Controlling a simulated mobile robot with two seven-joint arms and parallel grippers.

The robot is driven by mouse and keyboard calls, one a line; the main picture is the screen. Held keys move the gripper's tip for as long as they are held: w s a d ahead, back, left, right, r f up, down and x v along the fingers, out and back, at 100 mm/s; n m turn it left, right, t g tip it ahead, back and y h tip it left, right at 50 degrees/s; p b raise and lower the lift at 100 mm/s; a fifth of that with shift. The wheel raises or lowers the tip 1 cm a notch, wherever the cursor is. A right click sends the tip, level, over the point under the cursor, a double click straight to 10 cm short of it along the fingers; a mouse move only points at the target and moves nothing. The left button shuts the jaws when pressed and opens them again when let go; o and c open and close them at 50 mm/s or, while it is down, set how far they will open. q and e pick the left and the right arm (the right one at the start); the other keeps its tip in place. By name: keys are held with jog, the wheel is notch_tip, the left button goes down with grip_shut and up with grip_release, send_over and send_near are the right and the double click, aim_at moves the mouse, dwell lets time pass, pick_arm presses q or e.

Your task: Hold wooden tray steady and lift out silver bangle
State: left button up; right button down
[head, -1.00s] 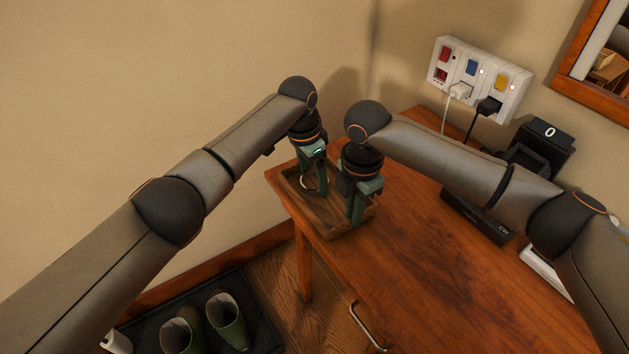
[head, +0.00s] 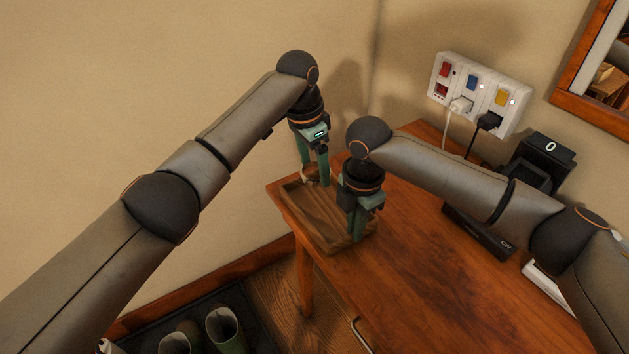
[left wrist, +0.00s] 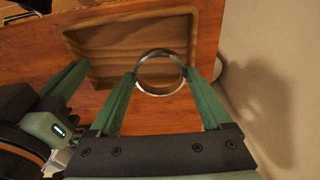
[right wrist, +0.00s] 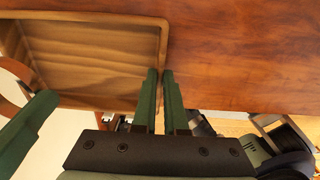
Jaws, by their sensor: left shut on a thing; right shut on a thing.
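The wooden tray (head: 303,222) lies on the desk's far left corner. It also shows in the left wrist view (left wrist: 110,69) and right wrist view (right wrist: 95,101). My left gripper (head: 317,182) is shut on the silver bangle (left wrist: 155,92), one finger on each side of the ring. The bangle hangs above the tray, apart from its floor as far as I can tell. Part of it shows at the left of the right wrist view (right wrist: 20,72). My right gripper (right wrist: 161,72) is shut on the tray's wall. In the head view it hides that part of the tray.
A power strip (head: 480,92) with plugged cables is on the wall. A black stand (head: 545,150) and dark box (head: 478,232) are on the desk's right part. The wall is close behind the left gripper. Green boots (head: 224,325) stand on the floor below.

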pick_arm(q)
notch_tip(320, 180, up, 3)
dwell(0.3)
pick_arm(e)
jog(key=c, duration=0.9)
grip_release()
pick_arm(q)
jog(key=shift+f, duration=0.1)
pick_arm(e)
notch_tip(320, 180, up, 12)
jog(key=shift+s, duration=0.1)
